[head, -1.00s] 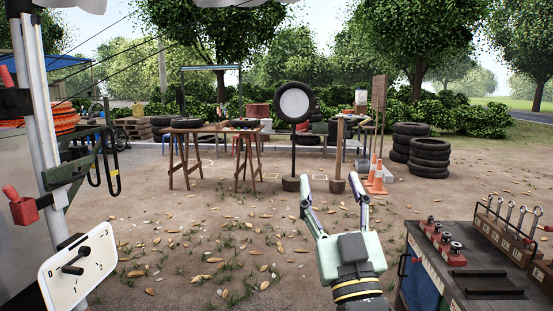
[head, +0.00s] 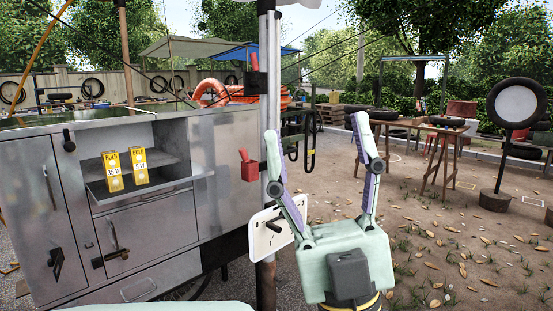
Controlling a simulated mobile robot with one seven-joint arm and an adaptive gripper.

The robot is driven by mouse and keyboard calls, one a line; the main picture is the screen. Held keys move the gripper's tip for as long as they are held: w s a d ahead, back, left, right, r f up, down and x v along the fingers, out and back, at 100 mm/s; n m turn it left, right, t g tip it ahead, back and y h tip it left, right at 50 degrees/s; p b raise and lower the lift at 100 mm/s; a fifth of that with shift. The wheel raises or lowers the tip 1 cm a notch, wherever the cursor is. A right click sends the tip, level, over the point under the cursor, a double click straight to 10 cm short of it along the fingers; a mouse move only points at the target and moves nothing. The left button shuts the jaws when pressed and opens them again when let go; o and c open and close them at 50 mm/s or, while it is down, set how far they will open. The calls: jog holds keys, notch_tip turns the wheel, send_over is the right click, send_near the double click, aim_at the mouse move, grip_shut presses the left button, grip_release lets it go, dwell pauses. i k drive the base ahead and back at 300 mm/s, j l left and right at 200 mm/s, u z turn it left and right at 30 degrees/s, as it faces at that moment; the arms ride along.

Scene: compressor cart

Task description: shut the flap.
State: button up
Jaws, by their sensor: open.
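The flap (head: 165,184) is on the grey metal cart (head: 225,160) at the left in the head view. It is hinged down and sticks out about level below an open compartment (head: 165,140). Two yellow bulb boxes, one marked 35 W (head: 112,172) and one marked 5 W (head: 139,166), stand upright at the flap; I cannot tell whether they rest wholly on it. My gripper (head: 315,130) is open and empty, its fingers spread upward. It is to the right of the flap and clear of it.
A pole (head: 268,100) with a white panel (head: 270,233) and a red holder (head: 249,166) stands between my gripper and the flap in the picture. Closed cart doors (head: 40,215) are left of and below the flap.

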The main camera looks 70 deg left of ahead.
aim_at(112, 189)
jog(key=k+l, duration=0.2)
jog(key=k, duration=0.2)
jog(key=u, duration=1.35)
